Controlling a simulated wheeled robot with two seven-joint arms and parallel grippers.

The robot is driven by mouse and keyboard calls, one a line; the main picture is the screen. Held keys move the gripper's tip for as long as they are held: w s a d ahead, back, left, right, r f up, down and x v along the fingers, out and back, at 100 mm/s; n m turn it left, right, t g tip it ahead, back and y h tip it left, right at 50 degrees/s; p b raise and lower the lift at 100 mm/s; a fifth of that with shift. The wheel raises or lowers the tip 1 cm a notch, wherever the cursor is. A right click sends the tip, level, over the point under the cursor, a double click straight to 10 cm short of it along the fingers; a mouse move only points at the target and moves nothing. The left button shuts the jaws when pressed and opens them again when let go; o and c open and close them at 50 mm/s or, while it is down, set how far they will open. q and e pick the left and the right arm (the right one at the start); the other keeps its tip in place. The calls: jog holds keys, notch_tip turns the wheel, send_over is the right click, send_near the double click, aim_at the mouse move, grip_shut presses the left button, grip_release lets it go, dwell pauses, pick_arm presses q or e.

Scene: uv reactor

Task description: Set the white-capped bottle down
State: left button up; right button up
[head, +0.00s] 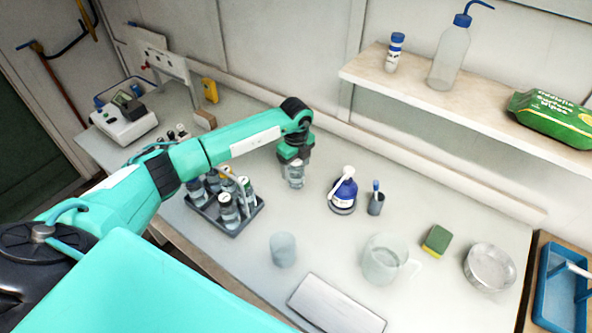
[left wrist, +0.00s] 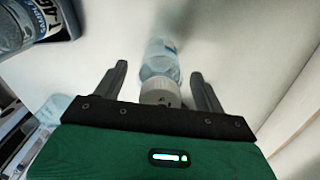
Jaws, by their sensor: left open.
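The white-capped bottle (head: 296,179) is clear and appears to stand upright on the white bench, right of the bottle rack. In the left wrist view the bottle (left wrist: 161,58) shows its white cap close to the palm. My left gripper (head: 294,160) is over the bottle's top, pointing down. In the left wrist view its fingers are apart, one on each side of the bottle, with a gap at both sides. My right gripper is not in view.
A dark rack (head: 238,228) with several bottles stands left of the gripper. A tumbler (head: 283,250), pitcher (head: 382,262) and flat grey plate (head: 335,305) lie nearer. Bench around the bottle is clear.

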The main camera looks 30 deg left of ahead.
pick_arm(q)
jog(key=c, duration=1.3)
